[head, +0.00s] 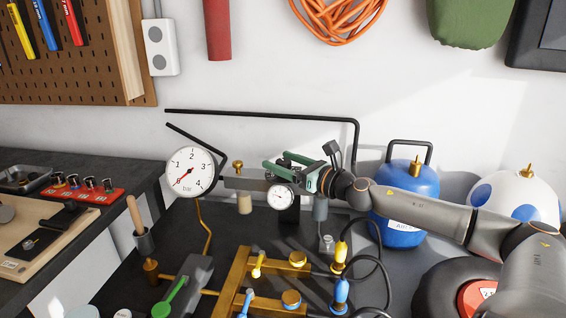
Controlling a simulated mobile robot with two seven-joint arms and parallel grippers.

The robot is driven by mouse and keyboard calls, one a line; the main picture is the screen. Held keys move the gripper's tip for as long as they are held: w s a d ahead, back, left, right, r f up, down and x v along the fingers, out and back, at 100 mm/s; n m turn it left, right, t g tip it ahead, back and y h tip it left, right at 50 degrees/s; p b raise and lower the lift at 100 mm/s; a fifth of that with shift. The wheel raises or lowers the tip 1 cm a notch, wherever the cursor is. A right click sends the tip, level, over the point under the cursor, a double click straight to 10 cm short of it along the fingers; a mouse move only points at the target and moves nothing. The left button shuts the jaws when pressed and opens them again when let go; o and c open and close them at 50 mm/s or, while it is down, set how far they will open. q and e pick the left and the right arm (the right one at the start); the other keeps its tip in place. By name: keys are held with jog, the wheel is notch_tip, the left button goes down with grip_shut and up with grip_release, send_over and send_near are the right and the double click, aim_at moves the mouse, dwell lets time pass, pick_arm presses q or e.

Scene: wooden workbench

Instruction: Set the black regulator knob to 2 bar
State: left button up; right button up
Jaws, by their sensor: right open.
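The large round white gauge (191,172) stands at the left of the bench's back pipework. It is marked in bar from 0 to 4, and its red needle points lower left, at about 0. The regulator body (245,183) is a grey block to its right, with a small white gauge (280,197) on its front. My right gripper (275,154) comes in from the right with two green fingers, open, above the small gauge. A dark part, probably the black knob (293,157), shows between the fingers; contact cannot be told. My left gripper is not in view.
A blue gas cylinder (404,205) and a white-and-blue ball-shaped tank (508,194) stand behind my right arm. A brass manifold (236,281) with blue and yellow fittings lies in front. A black pipe (260,115) runs along the wall. A wooden-handled tool (137,217) stands at left.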

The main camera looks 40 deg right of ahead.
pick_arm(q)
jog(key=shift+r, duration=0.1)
pick_arm(e)
jog(key=shift+s, duration=0.15)
jog(key=shift+s+a, duration=0.1)
jog(key=shift+s, duration=0.1)
jog(key=shift+s+p, duration=0.55)
pick_arm(q)
jog(key=p, duration=0.1)
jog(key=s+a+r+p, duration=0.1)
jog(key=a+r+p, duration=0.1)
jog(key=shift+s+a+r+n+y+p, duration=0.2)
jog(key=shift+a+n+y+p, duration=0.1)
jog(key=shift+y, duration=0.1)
pick_arm(e)
jog(key=s+d, duration=0.1)
jog(key=s, duration=0.9)
jog(key=shift+s+d, duration=0.25)
jog(key=shift+s, duration=0.1)
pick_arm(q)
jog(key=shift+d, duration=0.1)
